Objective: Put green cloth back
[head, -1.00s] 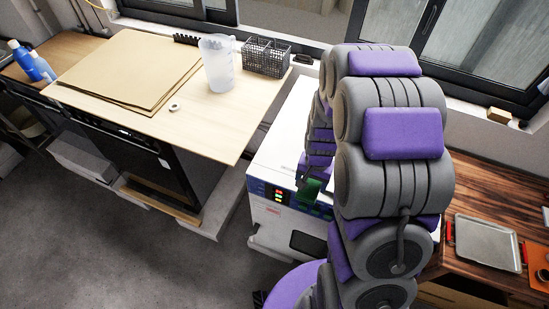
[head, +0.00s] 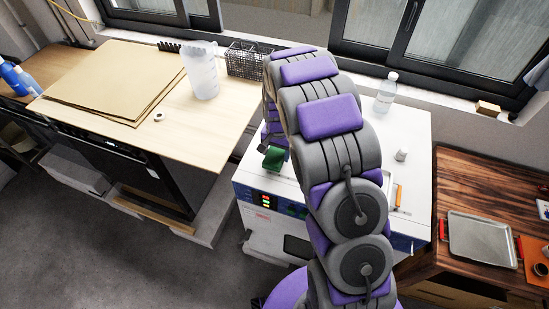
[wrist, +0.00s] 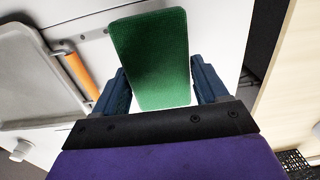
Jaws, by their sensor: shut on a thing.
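The green cloth (wrist: 152,60), a folded flat block, stands between the two blue fingers of my gripper (wrist: 158,72) in the wrist view. My gripper is shut on it. In the head view the cloth (head: 273,158) shows at the left end of the white oven's top (head: 410,125), beside my arm. My gripper is mostly hidden behind my arm there. I cannot tell whether the cloth touches the oven top.
A clear bottle (head: 386,92), a small white knob (head: 401,155) and an orange handle (head: 398,196) are on the oven top. A light wooden table (head: 190,125) on the left bears brown sheets, a jug (head: 202,75) and a basket (head: 248,60). A metal tray (head: 480,248) lies at right.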

